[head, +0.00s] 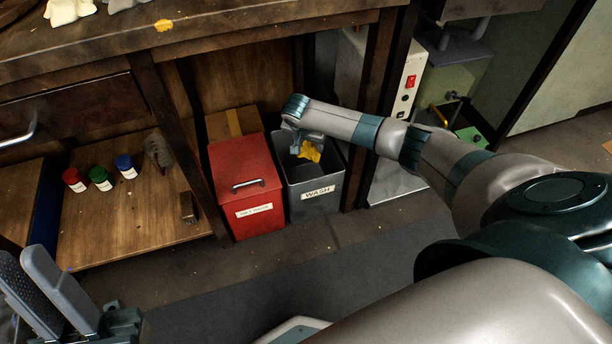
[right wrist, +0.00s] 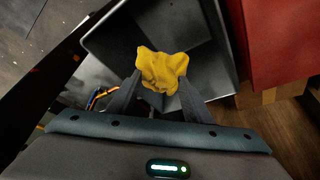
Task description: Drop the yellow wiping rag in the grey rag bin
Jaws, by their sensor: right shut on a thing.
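The yellow wiping rag (head: 311,154) is crumpled and hangs between the fingertips of my right gripper (head: 298,145). In the right wrist view the rag (right wrist: 162,70) is pinched between both fingers of the right gripper (right wrist: 160,86). The grey rag bin (head: 327,177), with a WASH label, stands open on the floor under the bench. The right gripper and rag are over the bin's opening; the bin (right wrist: 222,45) surrounds the rag in the right wrist view. I cannot tell how far below the rim the rag is. My left gripper (head: 40,275) is empty and open at lower left.
A red lidded box (head: 243,178) stands just left of the bin. A bench leg and a pale machine (head: 408,85) with a red switch are to its right. The bench top (head: 220,40) is above. Red, green and blue jars (head: 101,178) sit on the shelf at left.

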